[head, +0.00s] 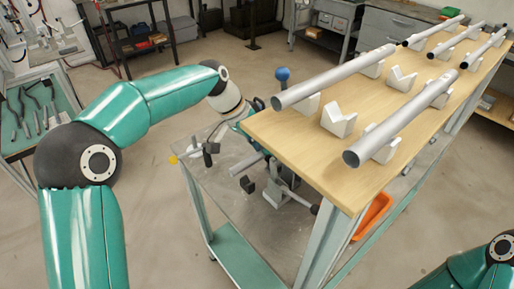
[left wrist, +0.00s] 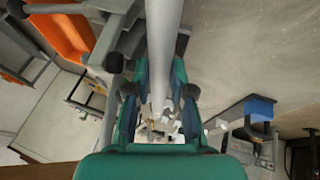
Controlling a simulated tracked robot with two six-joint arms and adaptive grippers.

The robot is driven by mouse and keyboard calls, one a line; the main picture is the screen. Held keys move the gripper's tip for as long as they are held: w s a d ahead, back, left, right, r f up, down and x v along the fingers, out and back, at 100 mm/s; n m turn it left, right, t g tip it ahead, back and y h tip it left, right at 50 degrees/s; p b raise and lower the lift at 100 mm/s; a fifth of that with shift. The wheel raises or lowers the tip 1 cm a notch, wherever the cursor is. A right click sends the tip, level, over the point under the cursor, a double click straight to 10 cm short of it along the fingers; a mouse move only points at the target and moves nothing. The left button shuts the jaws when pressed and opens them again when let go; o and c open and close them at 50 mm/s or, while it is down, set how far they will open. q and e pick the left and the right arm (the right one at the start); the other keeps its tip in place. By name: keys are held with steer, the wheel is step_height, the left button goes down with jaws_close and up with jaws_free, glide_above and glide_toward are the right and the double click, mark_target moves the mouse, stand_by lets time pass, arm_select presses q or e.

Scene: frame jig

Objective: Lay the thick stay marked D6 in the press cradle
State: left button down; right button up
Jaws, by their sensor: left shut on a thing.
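My left gripper (head: 212,148) is low beside the left end of the wooden bench. In the left wrist view, its fingers (left wrist: 160,92) are shut on a pale grey round stay (left wrist: 163,45), which runs away between them. No D6 mark can be read on it. In the head view, arm and bench partly hide the held stay. A grey fixture with dark knobs (head: 277,192) stands on the lower metal surface near the gripper; I cannot tell whether it is the press cradle. My right gripper is out of view.
A blue ball knob (head: 283,74) rises behind the bench's left corner. An orange bin (head: 373,215) sits below.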

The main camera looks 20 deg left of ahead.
arm_select(q)
steer(key=shift+f+b, duration=1.65)
steer(key=shift+f, duration=0.45)
steer(key=shift+f+b, duration=0.7)
steer(key=shift+f, duration=0.25)
steer(key=c, duration=0.9)
jaws_free()
steer(key=shift+c, duration=0.2)
steer(key=shift+a, duration=0.1)
steer(key=v, duration=1.1)
steer(key=shift+a+r, duration=0.15)
steer(key=shift+r, duration=0.25)
